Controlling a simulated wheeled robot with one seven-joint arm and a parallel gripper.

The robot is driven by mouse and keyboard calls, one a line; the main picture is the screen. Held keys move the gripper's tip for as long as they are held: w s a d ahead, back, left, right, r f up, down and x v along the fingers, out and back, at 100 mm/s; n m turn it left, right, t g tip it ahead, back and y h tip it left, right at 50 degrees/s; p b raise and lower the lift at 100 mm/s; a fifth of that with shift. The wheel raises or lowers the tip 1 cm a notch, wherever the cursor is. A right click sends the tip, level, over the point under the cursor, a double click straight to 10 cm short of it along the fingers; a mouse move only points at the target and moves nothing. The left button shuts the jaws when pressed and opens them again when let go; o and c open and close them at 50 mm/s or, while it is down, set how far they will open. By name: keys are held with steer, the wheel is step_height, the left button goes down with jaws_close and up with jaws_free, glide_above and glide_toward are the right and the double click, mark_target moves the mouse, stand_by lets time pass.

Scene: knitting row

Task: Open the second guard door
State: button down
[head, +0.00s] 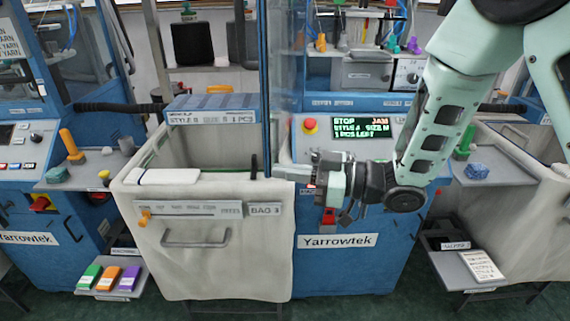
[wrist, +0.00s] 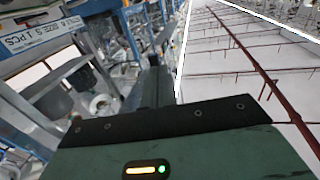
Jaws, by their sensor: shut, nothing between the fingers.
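The guard door (head: 264,75) of the middle Yarrowtek machine is a clear panel with a blue frame. In the head view it stands nearly edge-on, swung out towards me from the machine front. A short black upright piece (head: 253,167), which looks like its handle, is near its lower end. My gripper (head: 290,172) is shut and points left, just right of the door's lower edge and in front of the blue cabinet. I cannot tell whether it touches the door. In the wrist view my gripper (wrist: 153,88) shows dark and shut, with nothing visible held.
A pale fabric bin (head: 200,275) stands in front, left of my gripper, below a style sign (head: 213,116). The screen (head: 347,127) reads STOP and JAM, beside a red button (head: 310,125). Side trays (head: 112,292) flank the machine low down.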

steer(key=shift+w+a, duration=0.1)
steer(key=shift+a, duration=0.2)
steer(key=w+a+m+t+h+b, duration=0.2)
steer(key=w+a, duration=0.4)
steer(key=a, duration=0.6)
steer(key=w+a+m+t+h+b, duration=0.3)
steer(key=w+a+t+b, duration=0.3)
steer(key=a, duration=0.6)
steer(key=shift+a+m+t+b, duration=0.15)
steer(key=shift+m+t+b, duration=0.15)
steer(key=shift+m+b, duration=0.35)
steer(key=shift+s+f, duration=0.1)
